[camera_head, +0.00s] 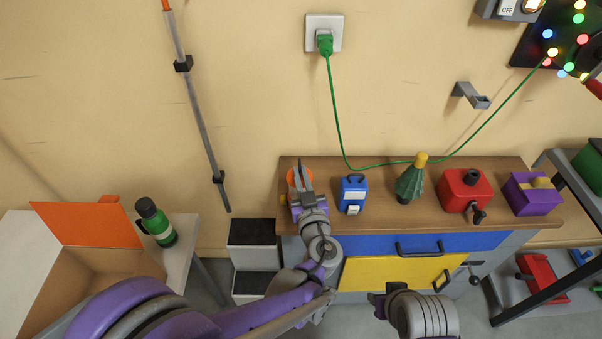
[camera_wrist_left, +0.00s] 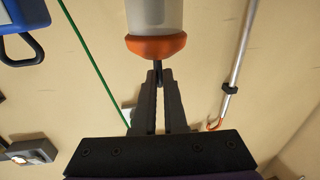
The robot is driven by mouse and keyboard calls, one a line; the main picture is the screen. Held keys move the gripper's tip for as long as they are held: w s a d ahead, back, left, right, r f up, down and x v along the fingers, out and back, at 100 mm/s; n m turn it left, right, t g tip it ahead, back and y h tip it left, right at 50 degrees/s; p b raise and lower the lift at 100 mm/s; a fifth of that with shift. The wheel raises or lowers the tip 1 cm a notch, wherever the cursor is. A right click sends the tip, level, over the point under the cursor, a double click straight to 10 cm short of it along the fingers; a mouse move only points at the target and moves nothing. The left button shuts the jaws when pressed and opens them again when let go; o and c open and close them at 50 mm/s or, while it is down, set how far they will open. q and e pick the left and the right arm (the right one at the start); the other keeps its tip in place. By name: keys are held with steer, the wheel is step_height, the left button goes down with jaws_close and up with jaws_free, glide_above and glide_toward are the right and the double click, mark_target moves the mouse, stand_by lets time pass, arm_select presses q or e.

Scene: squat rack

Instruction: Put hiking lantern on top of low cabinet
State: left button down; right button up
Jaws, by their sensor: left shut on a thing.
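The hiking lantern, with an orange end (camera_wrist_left: 155,45) and a pale translucent body (camera_wrist_left: 153,14), hangs by its dark loop in my left gripper (camera_wrist_left: 158,92). In the head view, the lantern's orange part (camera_head: 293,180) shows beside my left gripper (camera_head: 301,178), which covers much of it. Both appear at the left end of the low cabinet's brown top (camera_head: 325,172). I cannot tell whether the lantern touches the top. My right gripper (camera_head: 377,302) shows in part, low in front of the cabinet; its jaws are unclear.
On the cabinet stand a blue device (camera_head: 353,194), a green tree-shaped item (camera_head: 410,183), a red box (camera_head: 465,191) and a purple box (camera_head: 531,194). A green cord (camera_head: 338,115) runs behind them. A table (camera_head: 185,245) with a green bottle (camera_head: 155,222) is left.

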arm_select(q)
steer(key=shift+f+b, duration=0.35)
steer(key=shift+f, duration=0.2)
stand_by(0.4)
steer(key=c, duration=0.9)
jaws_free()
steer(key=s+d, duration=0.2)
steer(key=s, duration=0.8)
steer(key=shift+s+b, duration=0.35)
steer(key=shift+b, duration=0.1)
